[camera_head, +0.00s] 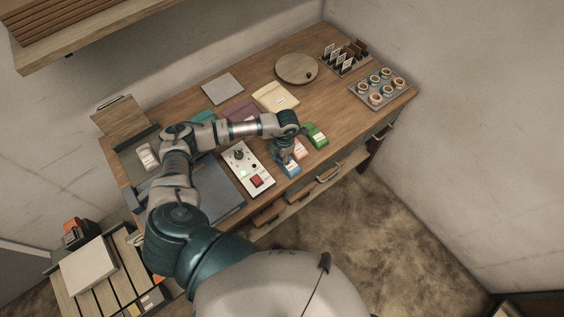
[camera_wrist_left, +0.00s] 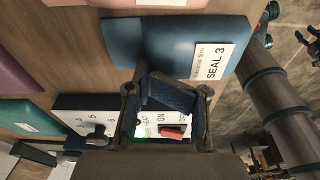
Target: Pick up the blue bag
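The blue bag (camera_head: 291,169) lies near the table's front edge, below my left gripper (camera_head: 284,154) in the head view. In the left wrist view the blue bag (camera_wrist_left: 180,45) carries a white label reading SEAL 3. A narrow dark blue part reaches between the fingers of my left gripper (camera_wrist_left: 170,92). The finger joints stand apart, but the tips blend with the blue, so I cannot tell whether they grip it. A dark claw at the right edge of the left wrist view looks like my right gripper (camera_wrist_left: 312,45); its state is unclear.
A white control box (camera_head: 247,168) with a red switch stands left of the bag. A green bag (camera_head: 315,135) and a pink bag (camera_head: 299,150) lie close by. A round wooden board (camera_head: 296,69) and a tray of rolls (camera_head: 379,87) are farther back.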

